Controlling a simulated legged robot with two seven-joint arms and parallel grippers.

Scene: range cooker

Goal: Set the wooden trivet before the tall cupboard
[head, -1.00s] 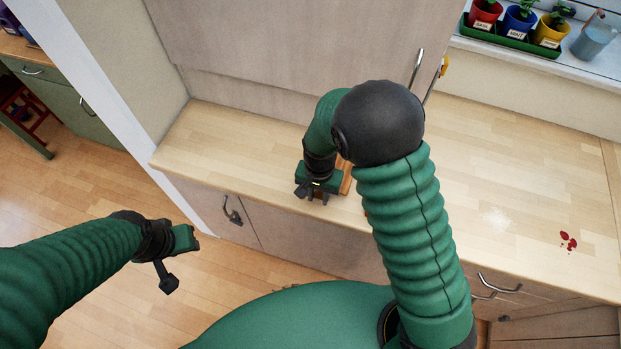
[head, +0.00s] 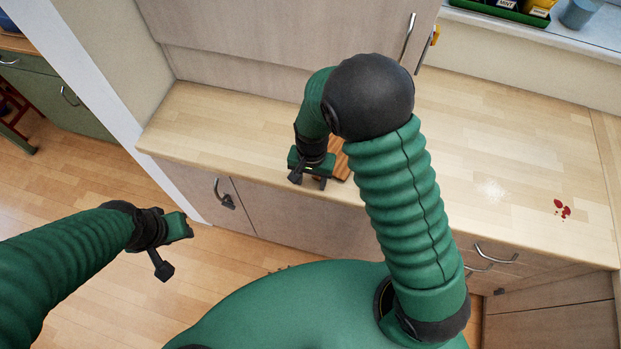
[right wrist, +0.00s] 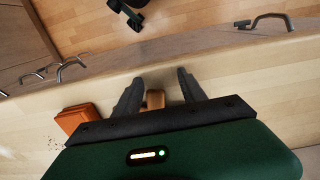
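The wooden trivet (head: 341,160) shows in the head view as a brown, slatted piece on the counter, partly hidden behind my right gripper (head: 310,182) and arm. In the right wrist view, a small tan wooden piece (right wrist: 154,99) lies between the spread fingers of my right gripper (right wrist: 159,76), with gaps on both sides. It may be part of the trivet; I cannot tell. An orange-brown block (right wrist: 77,118) lies left of the fingers there, partly hidden by the gripper body. My left gripper (head: 177,251) looks open and empty, over the floor before the counter.
The tall cupboard (head: 270,40) stands at the back of the counter (head: 200,125). The counter is clear to the left. Door and drawer handles (head: 224,194) stick out below the counter edge.

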